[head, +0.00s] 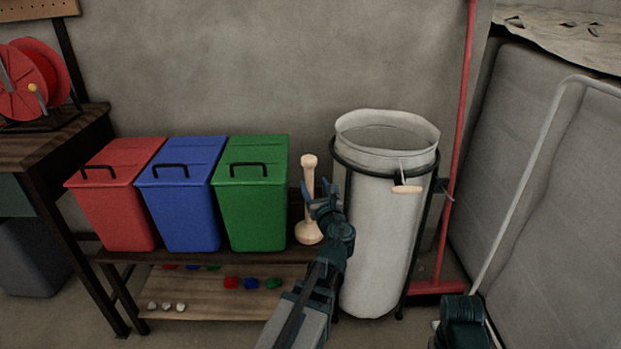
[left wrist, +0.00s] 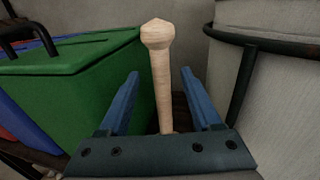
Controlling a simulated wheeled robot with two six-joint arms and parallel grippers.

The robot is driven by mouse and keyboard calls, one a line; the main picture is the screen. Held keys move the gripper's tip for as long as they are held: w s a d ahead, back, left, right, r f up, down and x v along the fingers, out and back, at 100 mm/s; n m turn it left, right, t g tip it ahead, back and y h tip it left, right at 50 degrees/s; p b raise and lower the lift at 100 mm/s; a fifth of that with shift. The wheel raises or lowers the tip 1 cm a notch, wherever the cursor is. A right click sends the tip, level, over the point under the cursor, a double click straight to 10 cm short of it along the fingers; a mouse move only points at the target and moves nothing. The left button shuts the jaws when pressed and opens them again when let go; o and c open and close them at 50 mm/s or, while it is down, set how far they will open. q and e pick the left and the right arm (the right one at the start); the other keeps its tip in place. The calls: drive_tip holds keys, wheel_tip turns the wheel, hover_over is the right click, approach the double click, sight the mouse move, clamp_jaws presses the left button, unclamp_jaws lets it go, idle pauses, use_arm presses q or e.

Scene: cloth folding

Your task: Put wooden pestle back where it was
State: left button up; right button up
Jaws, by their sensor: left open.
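The pale wooden pestle (head: 309,172) stands upright, knob up and wide base down, on the dark bench (head: 180,257) to the right of the green bin. My left gripper (head: 320,192) is open in front of the pestle's shaft. In the left wrist view the pestle (left wrist: 159,75) rises between the two blue fingers (left wrist: 158,95), with a gap on each side; its base is hidden behind the gripper body.
The green bin (head: 251,205) stands close left of the pestle, with blue (head: 184,210) and red (head: 115,210) bins beyond. A tall grey canvas bin (head: 378,245) in a black frame stands close right. The lower shelf (head: 200,304) holds small coloured pieces and pale stones.

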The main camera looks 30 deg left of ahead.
use_arm(q)
drive_tip(key=v, duration=0.5)
drive_tip(key=shift+s+d, duration=0.15)
drive_tip(key=shift+d, duration=0.05)
drive_tip(key=s+d+f+n+g+h, duration=0.2)
drive_tip(key=s+d+f+n+g, duration=0.1)
drive_tip(key=d+f+n, duration=0.3)
drive_tip(key=s+d+f+n+g+h, duration=0.3)
drive_tip(key=d+f+n+g, duration=0.1)
drive_tip(key=f+n, duration=0.45)
drive_tip(key=s+d+f+n+g+h, duration=0.3)
drive_tip(key=s+d, duration=0.3)
drive_tip(key=d, duration=0.3)
drive_tip(key=s+d+f+n+g+h, duration=0.3)
drive_tip(key=s+d+f+n, duration=0.1)
drive_tip(key=d, duration=0.5)
drive_tip(key=s+n, duration=0.1)
drive_tip(key=s, duration=0.1)
drive_tip(key=shift+s+d+f+n, duration=0.2)
drive_tip(key=shift+s+d+n, duration=0.1)
drive_tip(key=shift+s+n, duration=0.05)
